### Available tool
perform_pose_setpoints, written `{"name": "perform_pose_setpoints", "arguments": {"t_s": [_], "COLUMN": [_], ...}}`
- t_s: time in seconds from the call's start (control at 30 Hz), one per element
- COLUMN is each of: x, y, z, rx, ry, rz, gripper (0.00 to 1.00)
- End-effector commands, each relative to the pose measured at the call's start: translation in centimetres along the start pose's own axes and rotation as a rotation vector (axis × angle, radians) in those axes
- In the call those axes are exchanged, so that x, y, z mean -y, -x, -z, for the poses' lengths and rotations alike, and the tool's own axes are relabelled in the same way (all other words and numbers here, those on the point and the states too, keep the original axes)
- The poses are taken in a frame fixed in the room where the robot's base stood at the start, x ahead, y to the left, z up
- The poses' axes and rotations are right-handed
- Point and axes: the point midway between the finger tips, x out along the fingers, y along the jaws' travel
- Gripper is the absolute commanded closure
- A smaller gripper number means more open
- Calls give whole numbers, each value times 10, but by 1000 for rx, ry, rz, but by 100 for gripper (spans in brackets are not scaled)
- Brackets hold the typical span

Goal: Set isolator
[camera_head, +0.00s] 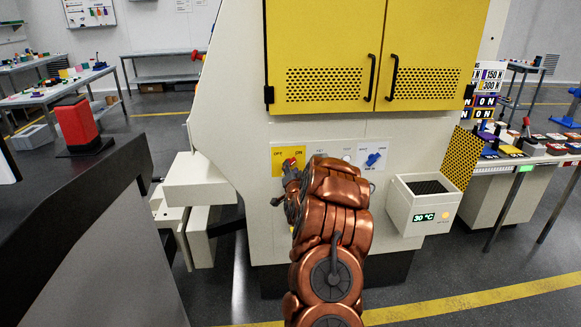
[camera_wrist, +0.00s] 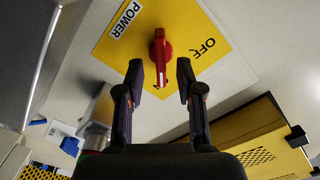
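The isolator is a red rotary knob (camera_wrist: 161,56) on a yellow plate (camera_wrist: 207,58) marked POWER and OFF in the wrist view. The knob's handle stands nearly upright in that picture. My gripper (camera_wrist: 160,75) is open, with one dark finger on each side of the knob and a visible gap to each. I cannot tell how deep the fingertips reach past the knob. In the head view the yellow plate (camera_head: 278,161) is on the cream machine front, and my gripper (camera_head: 291,174) covers part of it. The knob is mostly hidden there.
A blue knob (camera_head: 373,159) on a white plate is to the right of the yellow plate. A white box (camera_head: 425,202) reading 30 °C juts out at lower right. Yellow doors (camera_head: 325,50) with dark handles are above. A dark bench with a red block (camera_head: 76,124) stands at left.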

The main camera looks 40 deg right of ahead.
Motion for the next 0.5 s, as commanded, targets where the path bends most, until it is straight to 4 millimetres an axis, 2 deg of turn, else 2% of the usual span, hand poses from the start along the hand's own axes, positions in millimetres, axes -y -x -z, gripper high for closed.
{"name": "perform_pose_setpoints", "arguments": {"t_s": [0.2,0.5], "x": [1,1], "y": [-14,-17], "z": [2,1], "rx": [-3,-2], "ry": [0,0], "rz": [2,1], "gripper": [64,64]}}
